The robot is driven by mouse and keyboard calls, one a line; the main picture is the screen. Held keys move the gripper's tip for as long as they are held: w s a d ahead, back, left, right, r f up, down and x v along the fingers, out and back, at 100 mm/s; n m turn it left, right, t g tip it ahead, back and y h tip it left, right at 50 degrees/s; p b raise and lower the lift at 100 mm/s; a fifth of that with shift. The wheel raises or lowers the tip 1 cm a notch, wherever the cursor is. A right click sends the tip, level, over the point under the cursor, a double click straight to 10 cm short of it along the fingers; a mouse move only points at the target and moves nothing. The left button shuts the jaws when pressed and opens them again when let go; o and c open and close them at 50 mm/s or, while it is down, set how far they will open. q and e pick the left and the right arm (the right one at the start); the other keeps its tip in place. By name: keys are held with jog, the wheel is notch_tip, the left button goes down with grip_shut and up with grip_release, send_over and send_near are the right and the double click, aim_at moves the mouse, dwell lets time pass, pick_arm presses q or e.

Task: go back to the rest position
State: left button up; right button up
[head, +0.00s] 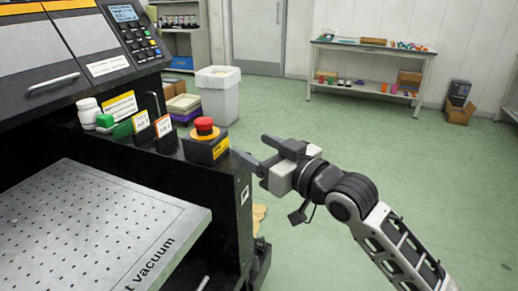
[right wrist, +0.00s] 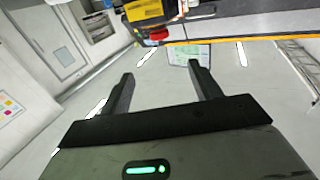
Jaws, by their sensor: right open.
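My right gripper (head: 258,152) is at the middle of the head view, extended from the lower right. It points left toward the front corner of the black machine. In the right wrist view its two fingers (right wrist: 160,82) are spread apart with nothing between them. The red emergency button (head: 205,124) on its yellow and black box sits on the machine's edge, just left of the fingertips. The red button also shows in the right wrist view (right wrist: 158,34), beyond the fingers. My left gripper is in neither view.
The black machine (head: 222,188) fills the left, with a perforated vacuum plate (head: 90,225) low in front. A white bottle (head: 88,112) and small label cards (head: 141,121) stand on its ledge. A white bin (head: 218,98) and a shelf table (head: 370,50) are behind. Green floor (head: 420,150) is clear at right.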

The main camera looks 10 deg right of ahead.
pick_arm(q)
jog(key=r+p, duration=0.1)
jog(key=p, duration=0.2)
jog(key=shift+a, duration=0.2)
pick_arm(e)
jog(key=s+d+f+m+g+h, duration=0.2)
jog(key=s+f+h, duration=0.1)
jog(key=s+f, duration=0.8)
jog(key=s+d+f+m+g+h, duration=0.2)
jog(key=s+f+h, duration=0.1)
jog(key=s+f, duration=0.8)
notch_tip(320, 180, down, 4)
jog(key=shift+s+f+m, duration=0.2)
jog(key=shift+s+m, duration=0.1)
jog(key=shift+s, duration=0.05)
